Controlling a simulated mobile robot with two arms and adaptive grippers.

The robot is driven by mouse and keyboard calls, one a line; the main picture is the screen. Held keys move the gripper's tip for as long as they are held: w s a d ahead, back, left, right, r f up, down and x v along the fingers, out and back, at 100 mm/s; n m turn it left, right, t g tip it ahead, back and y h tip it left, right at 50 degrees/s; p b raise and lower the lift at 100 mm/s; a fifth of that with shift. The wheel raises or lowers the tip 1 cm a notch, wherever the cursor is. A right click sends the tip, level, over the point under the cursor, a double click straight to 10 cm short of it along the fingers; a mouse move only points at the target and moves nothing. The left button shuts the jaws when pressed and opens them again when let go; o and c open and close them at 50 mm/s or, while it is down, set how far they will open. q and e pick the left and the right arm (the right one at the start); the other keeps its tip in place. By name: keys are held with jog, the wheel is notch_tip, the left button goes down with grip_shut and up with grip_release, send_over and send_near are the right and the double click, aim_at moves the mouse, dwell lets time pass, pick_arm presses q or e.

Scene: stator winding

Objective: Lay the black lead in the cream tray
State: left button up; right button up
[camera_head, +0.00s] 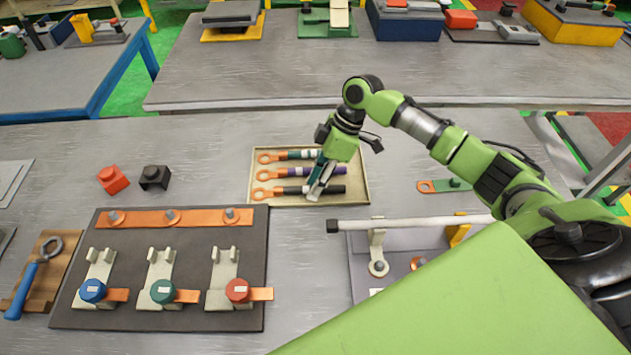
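The cream tray (357,199) lies on the middle of the bench and holds three leads with orange ring ends. The black lead (289,191) lies lowest in the picture, along the tray's near side. My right gripper (316,192) points down into the tray, with its fingertips at the black lead and hiding part of it. I cannot tell whether the fingers grip the lead or stand open around it. My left gripper is not in view.
A purple-banded lead (288,173) and a green-banded lead (290,155) lie beside it in the tray. A dark board (188,246) with three coloured terminals is at near left. Red (113,179) and black (155,177) blocks lie left of the tray. A horizontal rod (420,223) stands at near right.

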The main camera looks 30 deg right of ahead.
jog(key=b+v, duration=0.2)
jog(key=v, duration=1.1)
jog(key=shift+a+r, duration=0.15)
jog(key=shift+a, duration=0.05)
